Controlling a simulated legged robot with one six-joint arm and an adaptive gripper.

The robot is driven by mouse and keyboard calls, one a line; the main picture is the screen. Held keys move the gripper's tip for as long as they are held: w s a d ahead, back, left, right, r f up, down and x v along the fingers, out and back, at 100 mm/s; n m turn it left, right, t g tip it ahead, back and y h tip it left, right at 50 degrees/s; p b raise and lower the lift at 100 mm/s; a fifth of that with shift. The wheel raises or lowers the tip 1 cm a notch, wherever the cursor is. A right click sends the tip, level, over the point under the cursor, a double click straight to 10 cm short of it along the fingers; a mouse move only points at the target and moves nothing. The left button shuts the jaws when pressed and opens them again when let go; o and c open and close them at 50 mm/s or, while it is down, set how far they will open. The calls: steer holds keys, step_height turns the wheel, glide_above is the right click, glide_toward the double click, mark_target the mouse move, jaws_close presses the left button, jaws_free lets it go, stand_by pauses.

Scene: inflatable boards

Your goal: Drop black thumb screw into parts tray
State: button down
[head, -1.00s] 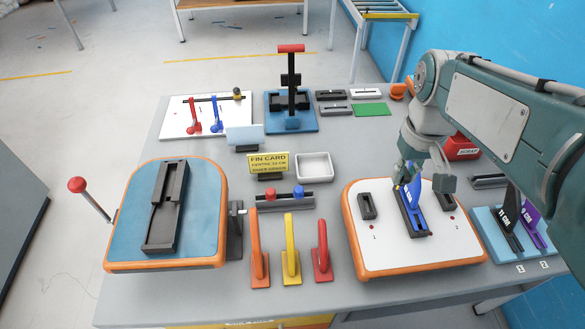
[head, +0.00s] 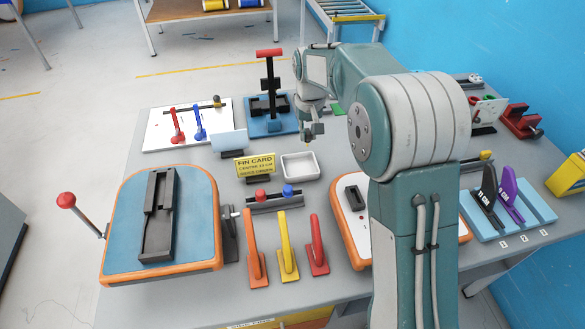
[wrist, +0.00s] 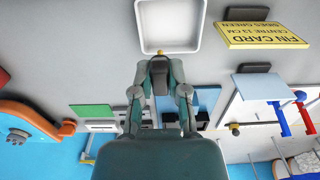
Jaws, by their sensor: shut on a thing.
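The parts tray (head: 300,167) is a small white open tray in the middle of the table. It looks empty, and also shows at the top of the wrist view (wrist: 170,24). My gripper (head: 311,136) hangs above the table just behind the tray's far edge in the head view. In the wrist view my gripper's fingertips (wrist: 161,58) lie close to the tray's rim. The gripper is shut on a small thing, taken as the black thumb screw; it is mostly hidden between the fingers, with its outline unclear.
A yellow fin card (head: 254,166) stands left of the tray. A blue fixture with a red-topped post (head: 270,85) stands behind. A rack with red and blue knobs (head: 276,201) and several coloured levers are in front. My arm hides much of the right-hand board (head: 350,230).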

steer(key=f, duration=0.5)
steer(key=shift+a+f, duration=0.2)
steer(key=shift+d, duration=0.15)
steer(key=c, duration=1)
jaws_free()
steer(key=shift+d, duration=0.1)
steer(key=o, duration=0.4)
steer(key=shift+o, duration=0.2)
